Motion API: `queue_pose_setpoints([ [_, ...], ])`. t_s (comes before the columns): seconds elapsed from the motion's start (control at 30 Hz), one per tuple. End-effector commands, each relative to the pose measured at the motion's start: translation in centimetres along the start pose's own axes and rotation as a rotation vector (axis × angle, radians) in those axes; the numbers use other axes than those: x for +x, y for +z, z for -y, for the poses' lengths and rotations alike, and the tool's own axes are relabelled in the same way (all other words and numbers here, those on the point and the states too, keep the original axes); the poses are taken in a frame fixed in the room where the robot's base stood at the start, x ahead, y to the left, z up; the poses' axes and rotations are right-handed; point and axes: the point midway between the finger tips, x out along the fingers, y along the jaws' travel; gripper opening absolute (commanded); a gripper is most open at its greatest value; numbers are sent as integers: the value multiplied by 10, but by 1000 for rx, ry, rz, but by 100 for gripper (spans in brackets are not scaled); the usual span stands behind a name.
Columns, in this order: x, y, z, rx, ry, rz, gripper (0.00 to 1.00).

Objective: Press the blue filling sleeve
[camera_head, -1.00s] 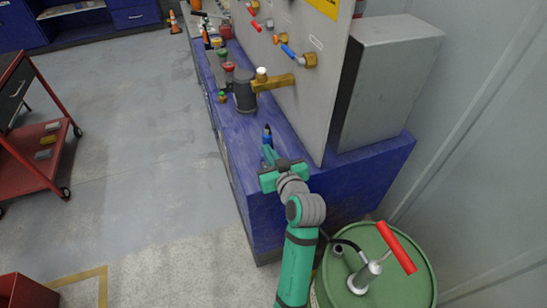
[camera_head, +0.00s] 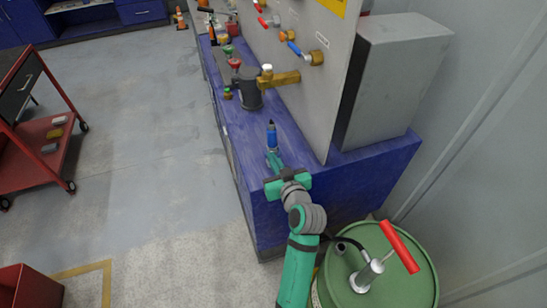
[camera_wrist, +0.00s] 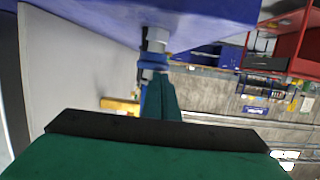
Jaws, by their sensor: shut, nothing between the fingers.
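The blue filling sleeve (camera_head: 271,136) is a small upright blue fitting with a dark tip, standing on the blue bench top near its front end. In the wrist view, which looks upside down, it shows as a blue ring (camera_wrist: 153,61) on a grey metal stem. My gripper (camera_head: 272,156) has its green fingers together and empty. In the head view the fingertips are just on the near side of the sleeve, low by its base. In the wrist view the fingers (camera_wrist: 158,88) overlap the sleeve's side; I cannot tell whether they touch it.
A grey panel (camera_head: 310,95) with coloured valves rises on the bench's right. A dark cylinder with a brass fitting (camera_head: 280,79) stands beyond the sleeve. A green drum (camera_head: 400,285) with a red-handled pump is at the near right. Floor to the left is open, with a red cart (camera_head: 35,165).

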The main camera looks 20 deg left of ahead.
Motion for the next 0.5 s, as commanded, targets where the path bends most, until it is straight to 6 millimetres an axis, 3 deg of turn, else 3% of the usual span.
queue_pose_setpoints([
  [0.27,0,4,0,2,-1,13,0],
  [0.5,-6,-28,0,-2,-1,4,0],
])
